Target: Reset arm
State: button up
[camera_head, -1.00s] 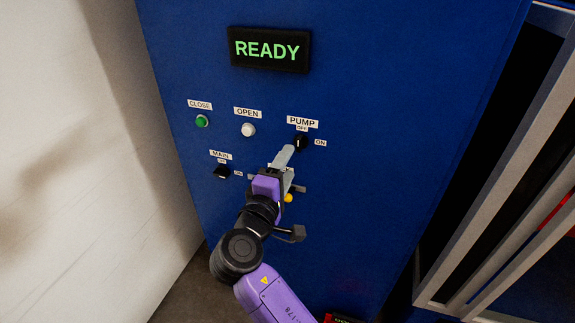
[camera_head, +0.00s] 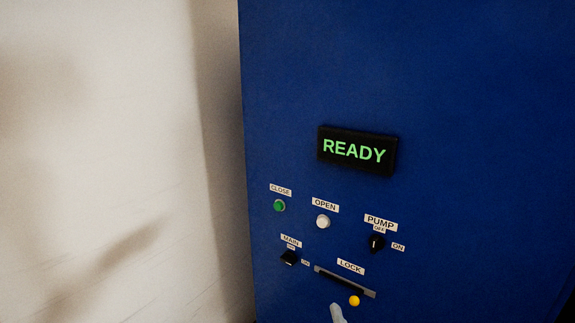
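Only a pale grey tip of my gripper (camera_head: 337,313) shows, at the bottom edge of the head view. It is just below the LOCK slider (camera_head: 340,280), and a gap shows between them in the picture. The rest of my gripper and my arm is out of the frame. I cannot tell whether the gripper is open or shut, or whether it holds anything.
A blue cabinet (camera_head: 460,90) bears a display (camera_head: 356,151) reading READY in green. Below are a green CLOSE button (camera_head: 279,206), white OPEN button (camera_head: 323,222), black PUMP knob (camera_head: 377,243), black MAIN knob (camera_head: 289,258) and yellow knob (camera_head: 354,301). A pale wall (camera_head: 110,130) stands left.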

jog(key=s+d+f+m+g, duration=0.1)
jog(key=s+d+m, duration=0.2)
jog(key=s, duration=1)
jog(key=s+d+f+m+g, duration=0.1)
jog(key=s+d+m, duration=0.2)
jog(key=s, duration=1)
jog(key=s+d+f+m+g+h, duration=0.1)
jog(key=s+d+m, duration=0.2)
jog(key=s+d, duration=0.4)
jog(key=s, duration=0.6)
jog(key=shift+s+m, duration=0.4)
